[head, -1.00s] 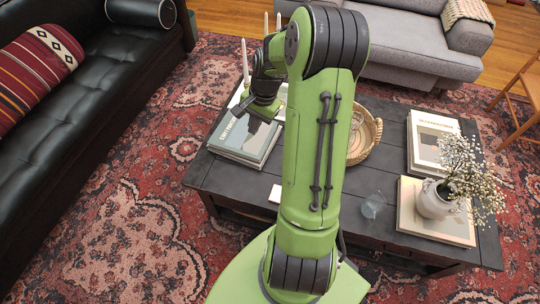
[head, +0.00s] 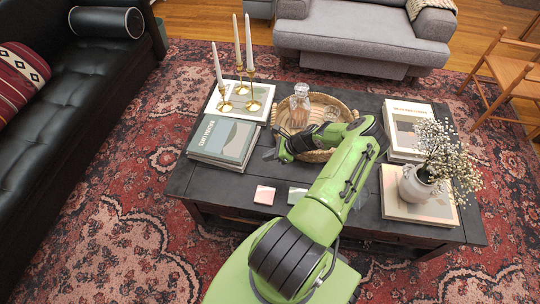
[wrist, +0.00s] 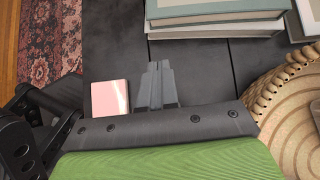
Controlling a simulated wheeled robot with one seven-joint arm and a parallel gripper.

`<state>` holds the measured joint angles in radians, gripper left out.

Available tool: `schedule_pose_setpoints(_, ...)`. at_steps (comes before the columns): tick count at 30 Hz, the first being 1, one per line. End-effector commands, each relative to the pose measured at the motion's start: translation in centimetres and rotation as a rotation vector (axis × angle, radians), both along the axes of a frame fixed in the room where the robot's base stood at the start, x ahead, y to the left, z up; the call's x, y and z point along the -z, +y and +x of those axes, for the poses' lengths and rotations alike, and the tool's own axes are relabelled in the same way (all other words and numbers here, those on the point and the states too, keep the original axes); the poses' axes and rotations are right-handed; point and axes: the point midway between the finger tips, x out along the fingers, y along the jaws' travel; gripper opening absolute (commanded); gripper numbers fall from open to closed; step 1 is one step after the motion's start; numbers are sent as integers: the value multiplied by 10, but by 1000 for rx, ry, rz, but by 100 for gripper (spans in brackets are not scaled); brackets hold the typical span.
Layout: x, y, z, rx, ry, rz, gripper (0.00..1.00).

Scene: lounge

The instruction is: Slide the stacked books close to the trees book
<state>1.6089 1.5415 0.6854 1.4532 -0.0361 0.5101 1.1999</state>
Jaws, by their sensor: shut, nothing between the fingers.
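A stack of grey-green books (head: 222,139) lies at the left of the dark coffee table; its edge shows at the top of the wrist view (wrist: 215,20). A pale book (head: 256,104) with a picture on its cover lies right behind it, under candle holders; I cannot tell whether they touch. Cover titles are too small to read surely, so I cannot tell which is the trees book. My gripper (head: 270,156) is shut and empty, just right of the stack and apart from it. Its closed fingertips (wrist: 158,68) point toward the stack in the wrist view.
A woven tray (head: 347,108) with a glass decanter (head: 300,96) stands behind my gripper. Brass candle holders (head: 240,88) carry white candles. Pale books (head: 404,143) and a vase of flowers (head: 415,186) are on the right. A pink square (head: 264,195) lies near the front edge.

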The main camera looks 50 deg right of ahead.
Motion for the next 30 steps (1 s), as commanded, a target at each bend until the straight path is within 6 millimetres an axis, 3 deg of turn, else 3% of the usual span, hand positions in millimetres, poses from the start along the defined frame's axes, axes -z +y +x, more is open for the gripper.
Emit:
schedule_pose_setpoints(7,43,20,34,-4,0,1,0)
schedule_pose_setpoints(15,39,36,66,-3,1,-2,0)
schedule_pose_setpoints(26,37,38,69,-4,1,-2,0)
schedule_pose_setpoints(30,36,45,81,-5,0,-2,0)
